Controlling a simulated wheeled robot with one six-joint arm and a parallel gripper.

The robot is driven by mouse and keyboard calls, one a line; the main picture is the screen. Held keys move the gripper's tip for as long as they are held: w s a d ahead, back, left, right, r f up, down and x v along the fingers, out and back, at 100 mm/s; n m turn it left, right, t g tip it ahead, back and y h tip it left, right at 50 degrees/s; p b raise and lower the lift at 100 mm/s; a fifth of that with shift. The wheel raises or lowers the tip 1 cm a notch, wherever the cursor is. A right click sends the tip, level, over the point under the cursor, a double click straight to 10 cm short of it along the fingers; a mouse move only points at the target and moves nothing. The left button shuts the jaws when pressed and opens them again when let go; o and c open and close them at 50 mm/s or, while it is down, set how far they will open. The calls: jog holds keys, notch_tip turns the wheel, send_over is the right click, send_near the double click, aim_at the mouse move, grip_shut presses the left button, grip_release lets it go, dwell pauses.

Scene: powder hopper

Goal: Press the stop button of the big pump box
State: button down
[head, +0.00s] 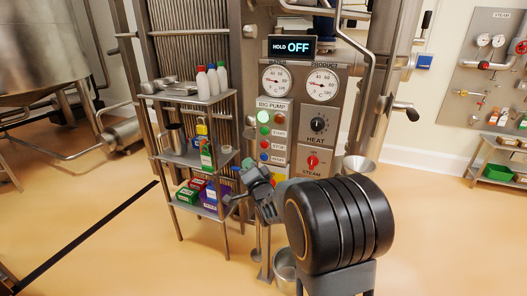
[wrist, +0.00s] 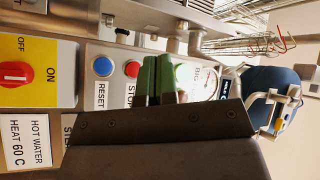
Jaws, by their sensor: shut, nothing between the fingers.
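The big pump box (head: 272,135) is a grey panel labelled BIG PUMP, with a lit green lamp at its top and a column of buttons below. Its red stop button (head: 264,145) sits between the green start button (head: 265,131) and the blue reset button (head: 264,157). In the wrist view, turned sideways, the red stop button (wrist: 132,69) shows beside the blue reset button (wrist: 103,66). My gripper (head: 249,165) is just below the box in the head view. Its green fingers (wrist: 157,62) are shut and empty, appearing just right of the stop button. Contact cannot be told.
A red steam knob (head: 312,161) and a black heat knob (head: 318,124) are right of the box. A shelf rack (head: 205,155) with bottles and boxes stands close on the left.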

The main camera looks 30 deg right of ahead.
aim_at(264, 145)
dwell(0.4)
jog(key=shift+w+d+p, duration=0.35)
jog(key=shift+w+d, duration=1.15)
jog(key=shift+d, duration=0.15)
jog(key=shift+w+d+p, duration=0.3)
jog(key=shift+w+d, duration=1.15)
jog(key=shift+d, duration=0.15)
jog(key=shift+w+d, duration=0.1)
jog(key=shift+d, duration=0.05)
jog(key=shift+w+d+b, duration=0.2)
jog(key=shift+b, duration=0.15)
